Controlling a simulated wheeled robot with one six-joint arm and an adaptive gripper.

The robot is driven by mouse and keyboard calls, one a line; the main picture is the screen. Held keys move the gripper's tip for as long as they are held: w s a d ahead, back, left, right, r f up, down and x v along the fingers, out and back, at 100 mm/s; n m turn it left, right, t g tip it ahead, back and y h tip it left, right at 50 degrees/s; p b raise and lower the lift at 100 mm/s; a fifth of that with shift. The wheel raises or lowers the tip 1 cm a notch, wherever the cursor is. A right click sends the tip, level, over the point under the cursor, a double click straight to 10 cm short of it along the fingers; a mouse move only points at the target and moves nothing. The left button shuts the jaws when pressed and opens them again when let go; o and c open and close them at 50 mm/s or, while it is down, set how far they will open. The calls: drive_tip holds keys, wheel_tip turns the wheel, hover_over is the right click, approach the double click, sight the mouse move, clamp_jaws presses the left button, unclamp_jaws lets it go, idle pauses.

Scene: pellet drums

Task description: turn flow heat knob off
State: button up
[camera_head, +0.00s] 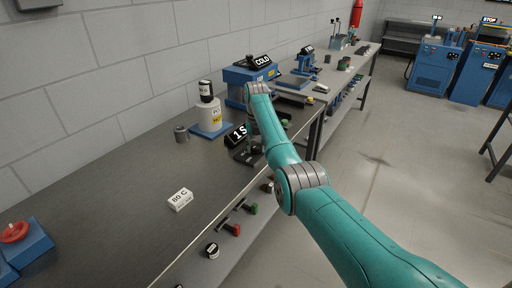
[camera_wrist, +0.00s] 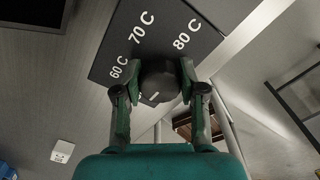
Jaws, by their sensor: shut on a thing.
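A dark round knob (camera_wrist: 160,80) stands on a dark dial plate (camera_wrist: 165,38) marked 60 C, 70 C and 80 C in the wrist view. A short white mark shows on the knob's near side, pointing toward my palm. No off label is visible; part of the plate is hidden by the knob and fingers. My gripper (camera_wrist: 160,72) has one finger on each side of the knob and is shut on it. In the head view my gripper (camera_head: 250,150) is low over the bench, beside a black sign, and the knob is not clearly seen.
A white cylinder on a blue base (camera_head: 210,118) and a blue machine with a COLD sign (camera_head: 236,76) stand behind. A red knob (camera_head: 14,232) is at left.

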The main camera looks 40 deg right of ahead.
sight(256, 145)
drive_tip(key=shift+n, duration=0.3)
drive_tip(key=o, duration=1.1)
drive_tip(key=shift+o, duration=0.2)
drive_tip(key=shift+r, duration=0.1)
wheel_tip(256, 145, up, 12)
idle(0.4)
